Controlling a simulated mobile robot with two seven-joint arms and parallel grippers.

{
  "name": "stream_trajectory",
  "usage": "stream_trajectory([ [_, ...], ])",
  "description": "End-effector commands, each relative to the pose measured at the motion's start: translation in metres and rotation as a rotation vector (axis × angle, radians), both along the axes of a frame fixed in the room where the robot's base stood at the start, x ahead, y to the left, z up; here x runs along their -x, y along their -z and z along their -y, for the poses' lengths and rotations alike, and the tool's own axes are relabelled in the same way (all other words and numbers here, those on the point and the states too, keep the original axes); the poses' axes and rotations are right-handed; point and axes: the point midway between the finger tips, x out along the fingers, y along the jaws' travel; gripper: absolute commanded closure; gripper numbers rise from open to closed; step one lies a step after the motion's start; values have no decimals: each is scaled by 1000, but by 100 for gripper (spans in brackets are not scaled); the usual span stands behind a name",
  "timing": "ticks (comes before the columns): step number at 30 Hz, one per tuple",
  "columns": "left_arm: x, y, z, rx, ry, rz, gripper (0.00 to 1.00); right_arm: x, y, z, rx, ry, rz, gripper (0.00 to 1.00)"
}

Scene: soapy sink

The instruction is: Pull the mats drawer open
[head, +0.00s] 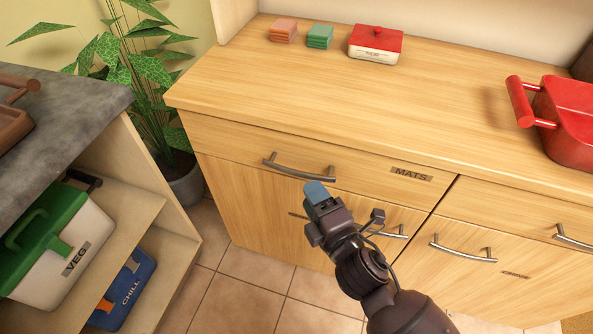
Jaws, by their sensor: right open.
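The mats drawer (352,174) is the upper left drawer of a wooden cabinet and carries a MATS label (411,174). Its front looks flush with the cabinet, so it stands shut. A curved metal handle (298,168) spans the left part of its front. My right gripper (318,192) is just below and in front of the handle's right end. It is open, with one blue fingertip showing clearly; I cannot tell whether it touches the handle. My left gripper is not in view.
On the worktop (250,85) are pink mats (283,31), green mats (319,37), a red-lidded box (375,44) and a red pot (567,120). A potted plant (150,85) stands left of the cabinet. A shelf unit (150,210) holds a VEG box (60,250) and a CHILL box (125,290).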

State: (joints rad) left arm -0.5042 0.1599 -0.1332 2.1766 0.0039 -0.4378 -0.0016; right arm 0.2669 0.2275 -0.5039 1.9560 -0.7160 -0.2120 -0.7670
Motion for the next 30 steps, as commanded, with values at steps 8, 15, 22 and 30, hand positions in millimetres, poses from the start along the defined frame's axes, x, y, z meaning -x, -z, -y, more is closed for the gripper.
stream_trajectory([
  [8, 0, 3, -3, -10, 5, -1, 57, -35, 2, -19, -2, 0, -3, 57],
  [15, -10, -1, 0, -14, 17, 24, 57, -56, 2, -29, -2, 0, -4, 57],
  [22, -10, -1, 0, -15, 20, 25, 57, -63, 1, -32, -3, 0, -4, 57],
  [30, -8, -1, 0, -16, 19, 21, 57, -63, 0, -32, -3, 0, -3, 65],
])
